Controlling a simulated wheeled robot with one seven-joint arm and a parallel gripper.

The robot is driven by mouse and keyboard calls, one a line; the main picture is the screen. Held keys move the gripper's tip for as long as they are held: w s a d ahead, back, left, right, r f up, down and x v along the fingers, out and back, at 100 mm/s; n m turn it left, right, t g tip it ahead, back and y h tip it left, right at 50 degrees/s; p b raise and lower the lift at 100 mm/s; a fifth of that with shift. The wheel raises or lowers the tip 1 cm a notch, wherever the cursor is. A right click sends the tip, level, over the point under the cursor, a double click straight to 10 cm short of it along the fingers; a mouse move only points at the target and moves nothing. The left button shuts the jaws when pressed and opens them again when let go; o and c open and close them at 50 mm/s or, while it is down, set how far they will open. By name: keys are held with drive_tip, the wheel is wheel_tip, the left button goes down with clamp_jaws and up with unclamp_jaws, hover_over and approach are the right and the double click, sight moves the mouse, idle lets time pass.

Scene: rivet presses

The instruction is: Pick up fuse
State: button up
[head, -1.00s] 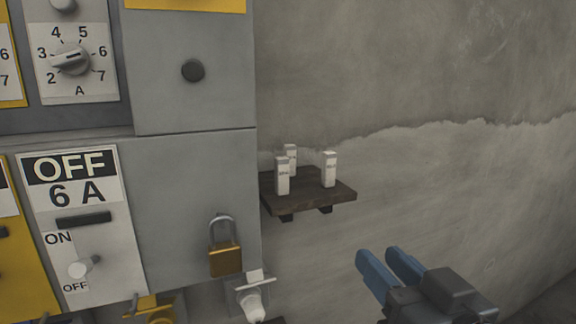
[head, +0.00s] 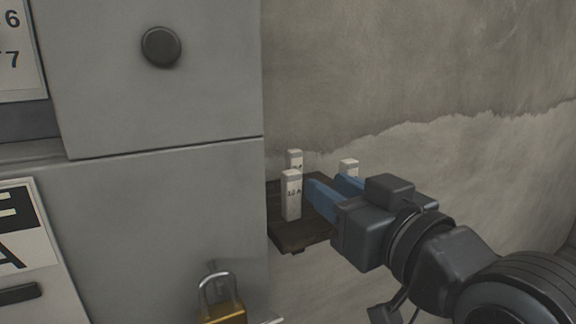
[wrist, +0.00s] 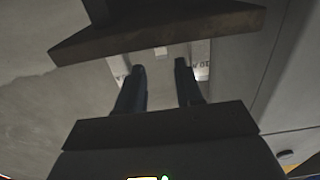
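Three upright white fuses stand on a small dark wooden shelf (head: 292,236). The front left fuse (head: 291,196) bears a dark label I cannot read surely. Another fuse (head: 295,160) is behind it. The right fuse (head: 348,167) is mostly hidden behind my gripper (head: 328,183). My gripper is open, its blue fingers reaching over the shelf just right of the front left fuse. In the wrist view the fingers (wrist: 160,68) are apart, with a small pale block (wrist: 161,51) farther off between them. Labelled white pieces show outside the left finger (wrist: 118,68) and the right finger (wrist: 202,55).
A grey cabinet (head: 165,200) stands directly left of the shelf, with a round dark knob (head: 161,47) and a brass padlock (head: 222,308). A rough concrete wall (head: 430,70) is behind. The space above the fuses is clear.

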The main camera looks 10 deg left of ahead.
sight(297, 167)
drive_tip(key=p+x, duration=0.1)
drive_tip(key=x, duration=0.6)
drive_tip(key=shift+w+a+p, duration=0.15)
drive_tip(key=shift+w+p, duration=0.1)
drive_tip(key=shift+p, duration=0.15)
clamp_jaws()
